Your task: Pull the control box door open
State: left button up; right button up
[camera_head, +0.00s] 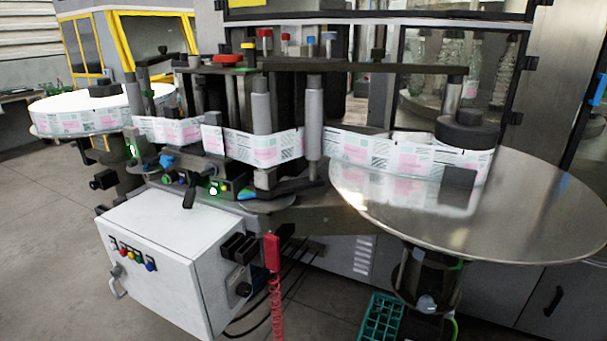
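The control box (210,264) is a white-grey cabinet at the lower left, below the label machine. Its door (155,272) is the front face, turned toward the lower left, and it looks shut. The door carries a row of small coloured buttons (137,256) near its top. A grey bar handle (117,282) sits on the door's left side. A black rotary switch (243,289) and black connectors (239,247) are on the box's right side. Neither of my grippers shows in this view.
A round metal reel plate (530,215) juts out at the right. A red coiled cable (276,300) hangs just right of the box, and a green crate (379,318) stands on the floor. The floor (50,235) left of the box is clear.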

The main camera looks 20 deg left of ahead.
aim_at(172, 291)
jog(key=u, duration=1.7)
